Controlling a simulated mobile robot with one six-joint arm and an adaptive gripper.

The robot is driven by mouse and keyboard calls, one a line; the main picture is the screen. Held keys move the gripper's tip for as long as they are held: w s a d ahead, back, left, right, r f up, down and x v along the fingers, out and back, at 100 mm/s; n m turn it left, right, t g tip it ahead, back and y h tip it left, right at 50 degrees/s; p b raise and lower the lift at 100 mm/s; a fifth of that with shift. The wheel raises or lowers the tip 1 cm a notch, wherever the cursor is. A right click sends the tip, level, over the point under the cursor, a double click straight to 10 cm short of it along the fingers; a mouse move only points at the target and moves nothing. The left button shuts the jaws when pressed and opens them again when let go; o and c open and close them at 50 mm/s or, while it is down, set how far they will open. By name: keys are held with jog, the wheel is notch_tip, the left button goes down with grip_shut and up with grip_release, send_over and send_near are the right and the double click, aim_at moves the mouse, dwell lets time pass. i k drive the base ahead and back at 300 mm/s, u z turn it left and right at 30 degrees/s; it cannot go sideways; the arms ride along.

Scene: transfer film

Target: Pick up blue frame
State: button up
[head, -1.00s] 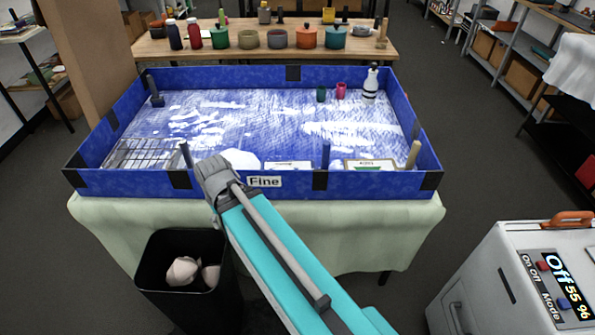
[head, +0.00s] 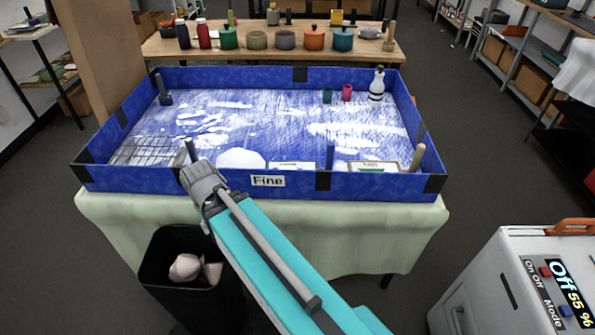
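A large blue-walled tray (head: 225,185) with black corner bands and a "Fine" label (head: 267,181) stands on a cloth-covered table. It is the only large blue frame I can make out. Its floor is streaked blue and white. My turquoise arm reaches up from the lower right, and its grey joint overlaps the tray's front wall at left of centre. My gripper is not visible, so I cannot see whether it touches anything.
Inside the tray are a wire rack (head: 147,151), a white round object (head: 241,158), a white bottle (head: 376,86), small cups and several upright pegs. A black bin (head: 163,283) stands in front. A white machine (head: 490,280) stands at right. Pots line the back table (head: 270,45).

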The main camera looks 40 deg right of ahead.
aim_at(288, 165)
jog(key=u, duration=0.65)
jog(key=k, duration=1.8)
jog(key=z, duration=0.4)
jog(key=i, duration=1)
